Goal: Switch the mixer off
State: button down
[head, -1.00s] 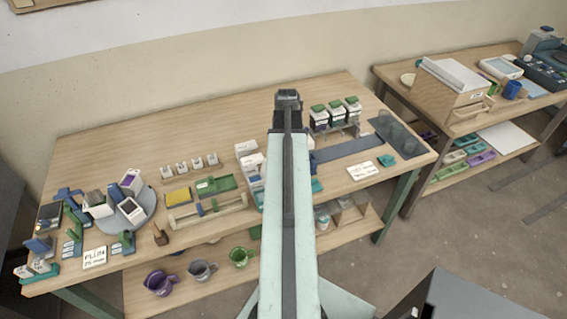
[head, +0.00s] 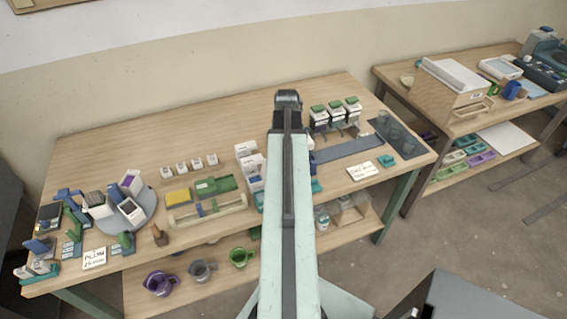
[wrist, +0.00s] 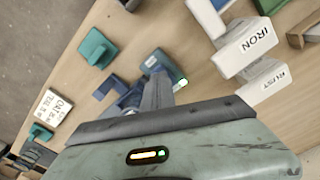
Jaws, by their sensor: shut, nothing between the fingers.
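My gripper (wrist: 157,92) shows in the wrist view as grey fingers held together, with nothing between them. Its tips are over or against a blue device (wrist: 130,99) that they partly hide; I cannot tell if they touch. A blue block with a white label (wrist: 155,63) is just beyond. This blue group may be the mixer, but its switch is not clear to me. In the head view my arm covers this part of the bench and hides the gripper.
White boxes marked IRON (wrist: 255,45) and RUST (wrist: 268,82) stand close on the right in the wrist view. A teal block (wrist: 97,47) and a written card (wrist: 52,108) are left. The wooden bench (head: 110,150) is clear at its back left.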

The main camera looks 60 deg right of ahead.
jog(key=shift+f+b, duration=1)
dwell(0.8)
jog(key=shift+r, duration=0.1)
notch_tip(320, 180, up, 7)
jog(key=p, duration=0.7)
